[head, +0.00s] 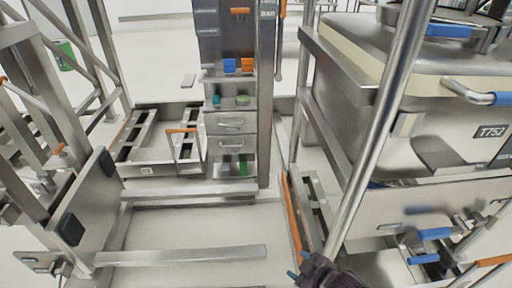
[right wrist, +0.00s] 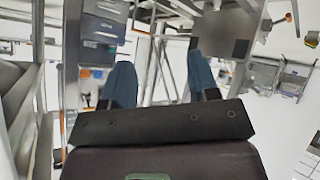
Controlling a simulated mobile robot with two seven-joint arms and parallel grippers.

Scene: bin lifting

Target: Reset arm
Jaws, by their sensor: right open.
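My right gripper (head: 298,264) shows at the bottom of the head view, right of centre, with its blue fingertips apart. In the right wrist view its two blue fingers (right wrist: 161,82) stand well apart with nothing between them, so it is open and empty. In the head view it is close to the lower end of a slanted steel post. My left gripper and left arm are not in view.
A large steel container (head: 455,70) labelled T752 with blue-gripped handles stands at the right. A steel cabinet with drawers (head: 231,124) stands at the back centre, beside a low frame (head: 145,171). Steel framing fills the left. Pale floor (head: 180,228) is open in front centre, crossed by low rails.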

